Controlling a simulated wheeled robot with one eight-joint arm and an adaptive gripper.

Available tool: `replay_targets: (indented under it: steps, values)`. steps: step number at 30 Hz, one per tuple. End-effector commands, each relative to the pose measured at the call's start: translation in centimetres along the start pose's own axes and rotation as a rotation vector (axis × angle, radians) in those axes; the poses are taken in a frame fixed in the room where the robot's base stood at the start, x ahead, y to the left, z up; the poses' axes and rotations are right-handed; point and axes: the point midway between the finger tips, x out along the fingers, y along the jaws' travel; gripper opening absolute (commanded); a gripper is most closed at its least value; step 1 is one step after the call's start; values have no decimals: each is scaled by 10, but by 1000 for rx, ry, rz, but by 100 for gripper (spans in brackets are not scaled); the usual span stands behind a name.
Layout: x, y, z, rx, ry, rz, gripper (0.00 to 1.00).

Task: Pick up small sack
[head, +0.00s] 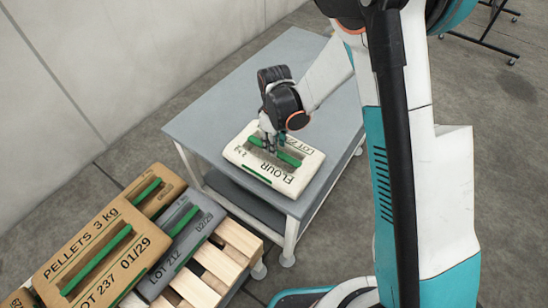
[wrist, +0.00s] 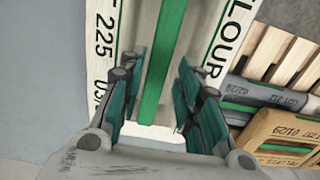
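The small sack is a cream flour sack (head: 290,183) lying flat on a grey wheeled table (head: 228,100). It has a green handle strip (head: 289,158) along its top. My gripper (head: 270,145) is over the sack at the handle. In the wrist view the sack (wrist: 211,25) fills the upper middle, and its green handle (wrist: 165,60) runs between my fingers. The fingers stand open, one on each side of the handle, with gaps visible. I cannot tell how far above the sack the fingertips are.
A wooden pallet (head: 233,239) stands at the lower left, close to the table. It holds a brown pellets sack (head: 75,235), a grey sack (head: 190,237) and another brown sack (head: 170,191). A wall is behind. The table's far part is clear.

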Motion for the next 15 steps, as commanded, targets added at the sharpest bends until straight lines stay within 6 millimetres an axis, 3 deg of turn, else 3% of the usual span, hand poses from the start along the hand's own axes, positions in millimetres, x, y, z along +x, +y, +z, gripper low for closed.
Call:
replay_targets:
  steps: [11,15]
  values:
    - [46,2,-4,0,0,0,32]
    - [52,2,-3,0,0,0,32]
